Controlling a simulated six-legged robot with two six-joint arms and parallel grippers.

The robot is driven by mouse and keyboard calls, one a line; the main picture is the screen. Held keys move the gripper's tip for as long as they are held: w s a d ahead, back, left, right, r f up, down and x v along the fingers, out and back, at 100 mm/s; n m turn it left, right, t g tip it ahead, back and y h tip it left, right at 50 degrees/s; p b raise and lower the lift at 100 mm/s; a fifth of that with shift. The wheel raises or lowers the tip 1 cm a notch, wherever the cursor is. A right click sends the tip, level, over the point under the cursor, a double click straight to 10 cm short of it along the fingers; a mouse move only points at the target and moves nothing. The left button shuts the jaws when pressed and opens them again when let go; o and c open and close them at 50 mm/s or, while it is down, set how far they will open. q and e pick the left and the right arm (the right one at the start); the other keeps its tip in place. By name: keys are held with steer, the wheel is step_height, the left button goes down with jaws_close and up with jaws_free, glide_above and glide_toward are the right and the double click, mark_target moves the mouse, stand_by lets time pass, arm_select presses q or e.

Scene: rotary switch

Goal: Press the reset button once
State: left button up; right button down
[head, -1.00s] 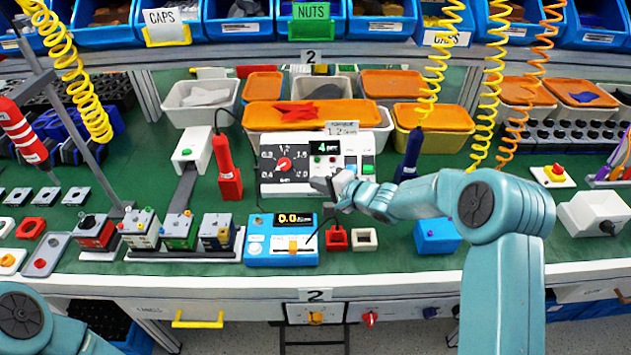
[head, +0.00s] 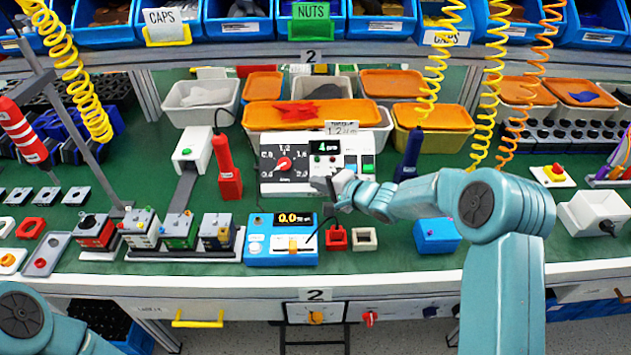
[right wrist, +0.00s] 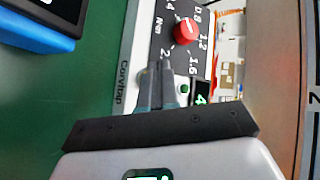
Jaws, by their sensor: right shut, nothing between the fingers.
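A white tester (head: 300,187) stands on the green bench, with a black dial face and a red knob (head: 284,164). Its small display (head: 325,147) shows a green 4, and small buttons sit below the display; I cannot read which is marked reset. The right wrist view shows the red knob (right wrist: 187,29) and a small green button (right wrist: 185,89) beside the display. My right gripper (head: 322,184) is shut and empty, at the tester's lower front edge. In the right wrist view its fingertips (right wrist: 160,68) overlap the panel near the green button; contact cannot be told.
A blue device (head: 283,258) with a lit readout stands in front of the tester. A red block (head: 336,238) and a blue box (head: 436,236) are to its right. A red screwdriver (head: 228,168) stands left of the tester. Orange-lidded bins (head: 310,115) are behind it.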

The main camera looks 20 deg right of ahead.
stand_by(0.9)
steer(key=shift+w+d+f+p, duration=0.1)
steer(key=shift+w+f+p, duration=0.15)
steer(key=shift+p, duration=0.2)
steer(key=shift+w+d+f, duration=0.1)
steer(key=shift+w+f, duration=0.25)
stand_by(0.6)
steer(key=shift+r+p, duration=0.1)
steer(key=shift+p, duration=0.2)
steer(key=shift+s+a+r+p, duration=0.2)
steer(key=shift+s+r+p, duration=0.2)
steer(key=shift+s+r, duration=0.15)
steer(key=shift+s+a+r+p, duration=0.25)
steer(key=shift+s+r+p, duration=0.55)
steer(key=shift+s+r, duration=0.25)
steer(key=shift+s+a+r+p, duration=0.25)
steer(key=shift+s+r+p, duration=0.1)
steer(key=shift+s+r, duration=0.35)
